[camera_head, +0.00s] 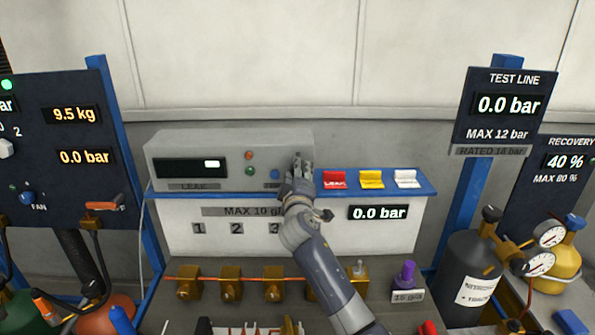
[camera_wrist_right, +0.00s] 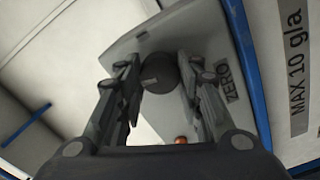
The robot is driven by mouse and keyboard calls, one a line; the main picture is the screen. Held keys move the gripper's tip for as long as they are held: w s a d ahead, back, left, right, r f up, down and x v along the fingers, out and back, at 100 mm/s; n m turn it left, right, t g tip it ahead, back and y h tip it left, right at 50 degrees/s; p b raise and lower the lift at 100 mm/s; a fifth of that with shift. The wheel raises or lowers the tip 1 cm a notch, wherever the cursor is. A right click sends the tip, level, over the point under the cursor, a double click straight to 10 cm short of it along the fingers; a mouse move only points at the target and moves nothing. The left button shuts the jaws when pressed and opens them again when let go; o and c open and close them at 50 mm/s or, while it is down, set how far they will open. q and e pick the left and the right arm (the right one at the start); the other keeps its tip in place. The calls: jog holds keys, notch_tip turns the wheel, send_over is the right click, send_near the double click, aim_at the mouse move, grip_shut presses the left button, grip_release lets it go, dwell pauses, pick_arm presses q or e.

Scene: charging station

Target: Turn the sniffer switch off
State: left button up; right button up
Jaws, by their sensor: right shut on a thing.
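The sniffer, a grey box (camera_head: 225,150) with a dark LEAK display, stands on the blue shelf. A small white block is lit on its display. My right gripper (camera_head: 300,168) is at the right end of the sniffer's front and hides what lies behind it. In the right wrist view, the right gripper (camera_wrist_right: 162,80) has its fingers on both sides of a dark round knob (camera_wrist_right: 160,73) on the panel, shut on it. A ZERO label (camera_wrist_right: 227,84) is beside it. The knob's pointer mark shows, but its setting cannot be read. My left gripper is not in view.
Red (camera_head: 334,180), yellow (camera_head: 371,179) and white (camera_head: 406,178) blocks stand right of my gripper on the shelf. Below are brass valves (camera_head: 230,282) on an orange line and a purple fitting (camera_head: 404,274). Gauges and cylinders crowd the right side.

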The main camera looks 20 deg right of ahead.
jog(key=shift+d+r+n+p, duration=0.1)
jog(key=shift+r+n+p, duration=0.15)
jog(key=shift+n, duration=0.75)
jog(key=o, duration=0.9)
jog(key=shift+o, duration=0.8)
jog(key=shift+w+f, duration=0.15)
jog(key=shift+f, duration=0.1)
jog(key=v, duration=1.2)
